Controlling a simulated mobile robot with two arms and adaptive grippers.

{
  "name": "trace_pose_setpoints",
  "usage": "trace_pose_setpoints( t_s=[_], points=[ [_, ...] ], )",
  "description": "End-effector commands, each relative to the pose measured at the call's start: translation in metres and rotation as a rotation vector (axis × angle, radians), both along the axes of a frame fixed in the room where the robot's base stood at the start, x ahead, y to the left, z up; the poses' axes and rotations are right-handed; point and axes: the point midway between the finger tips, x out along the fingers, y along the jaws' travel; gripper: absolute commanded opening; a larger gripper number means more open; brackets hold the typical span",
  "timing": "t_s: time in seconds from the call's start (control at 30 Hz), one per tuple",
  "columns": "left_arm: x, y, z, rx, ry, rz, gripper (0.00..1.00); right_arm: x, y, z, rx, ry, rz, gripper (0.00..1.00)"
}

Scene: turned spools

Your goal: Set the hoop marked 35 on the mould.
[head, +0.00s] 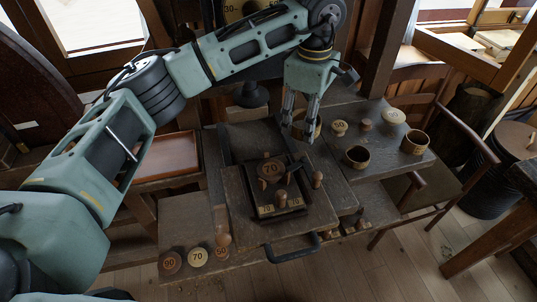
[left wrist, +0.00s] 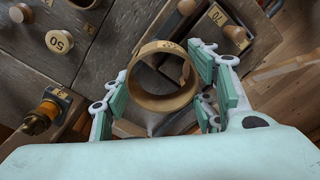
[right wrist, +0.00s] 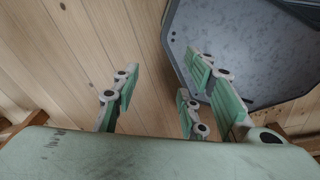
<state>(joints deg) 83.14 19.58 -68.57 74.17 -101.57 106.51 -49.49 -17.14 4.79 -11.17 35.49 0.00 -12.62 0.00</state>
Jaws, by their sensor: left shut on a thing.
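My left gripper (head: 301,118) is shut on a wooden hoop (head: 312,128), held above the back right of the dark square tray. In the left wrist view the hoop (left wrist: 163,99) is an open ring between the fingers; small dark marks on its rim are too blurred to read. The dark tray (head: 300,209), which may be the mould, bears a round piece marked 70 (head: 270,168), a small peg (head: 281,195) and yellow number labels at its front. My right gripper (right wrist: 163,92) is open and empty in the right wrist view; the head view does not show it.
Two other hoops (head: 357,156) (head: 414,143) stand on the right board, with several knobs behind them. Spools marked 90 (head: 171,262), 70 (head: 197,256) and 50 (head: 222,250) stand front left. A black handle (head: 291,253) juts from the front edge. A chair stands right.

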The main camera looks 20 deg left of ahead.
Motion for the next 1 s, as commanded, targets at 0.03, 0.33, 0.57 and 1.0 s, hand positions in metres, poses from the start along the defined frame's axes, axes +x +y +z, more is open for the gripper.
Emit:
trace_pose_setpoints(
  t_s=[0.03, 0.33, 0.57, 1.0],
  points=[
    [-0.008, 0.008, -0.003, 0.001, 0.003, 0.001, 0.43, -0.002, -0.01, 0.008, -0.012, 0.003, 0.0, 0.4],
    [-0.053, 0.045, -0.037, 0.003, 0.004, 0.003, 0.43, -0.003, 0.0, 0.036, 0.0, 0.005, 0.001, 0.4],
    [-0.065, 0.054, -0.052, 0.001, 0.002, 0.002, 0.43, -0.001, 0.019, 0.044, 0.023, 0.0, 0.006, 0.4],
    [-0.064, 0.053, -0.09, 0.001, -0.001, 0.001, 0.43, -0.001, -0.003, 0.062, -0.003, -0.001, 0.004, 0.4]
  ],
)
